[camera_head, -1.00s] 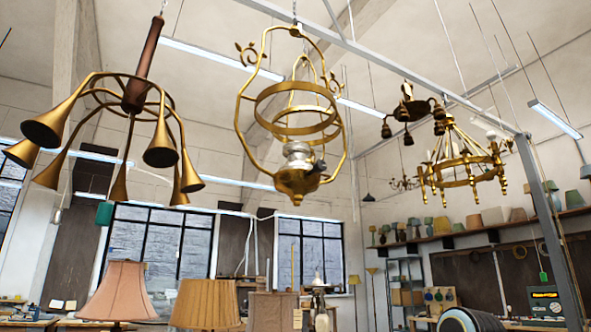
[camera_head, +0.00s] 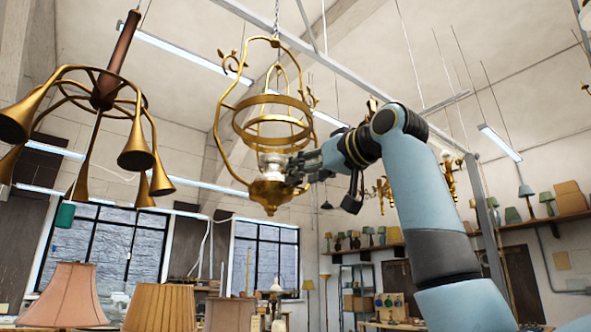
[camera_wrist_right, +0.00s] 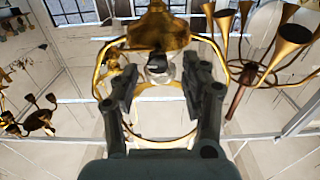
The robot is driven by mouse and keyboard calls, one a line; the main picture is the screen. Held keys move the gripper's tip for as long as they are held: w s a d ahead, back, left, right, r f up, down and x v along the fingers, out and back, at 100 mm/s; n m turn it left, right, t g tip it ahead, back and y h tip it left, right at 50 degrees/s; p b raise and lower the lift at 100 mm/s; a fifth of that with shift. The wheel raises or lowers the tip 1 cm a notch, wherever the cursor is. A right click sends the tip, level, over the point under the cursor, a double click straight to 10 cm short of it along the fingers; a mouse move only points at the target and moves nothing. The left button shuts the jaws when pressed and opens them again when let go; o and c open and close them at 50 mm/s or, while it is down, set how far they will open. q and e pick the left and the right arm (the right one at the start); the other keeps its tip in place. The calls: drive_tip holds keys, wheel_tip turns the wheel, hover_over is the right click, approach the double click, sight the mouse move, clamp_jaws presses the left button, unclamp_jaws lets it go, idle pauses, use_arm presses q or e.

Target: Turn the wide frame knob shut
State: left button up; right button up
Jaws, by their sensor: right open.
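The wide brass frame (camera_head: 224,150) hangs from a chain left of centre in the head view, with two rings and a brass bowl (camera_head: 269,192) at its bottom. A pale burner part (camera_head: 271,162) sits above the bowl. In the wrist view, a small dark knob (camera_wrist_right: 157,64) shows beside the brass bowl (camera_wrist_right: 155,32). My right gripper (camera_head: 298,170) is at the frame's lower right, by the burner, and hides the knob in the head view. In the wrist view, its open fingers (camera_wrist_right: 158,82) lie either side of the knob; contact cannot be told. My left gripper is out of view.
A horn-armed chandelier (camera_head: 105,90) hangs to the left, close to the frame. Another brass chandelier (camera_head: 447,180) is partly hidden behind my right arm. Lampshades (camera_head: 160,307) stand below. A grey beam (camera_head: 345,78) crosses overhead.

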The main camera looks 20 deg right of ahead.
drive_tip(key=x, duration=0.2)
drive_tip(key=shift+w+p, duration=0.3)
drive_tip(key=shift+p, duration=0.1)
drive_tip(key=shift+w+a, duration=0.15)
drive_tip(key=shift+w, duration=0.25)
drive_tip(key=shift+f, duration=0.1)
drive_tip(key=shift+c, duration=0.3)
clamp_jaws()
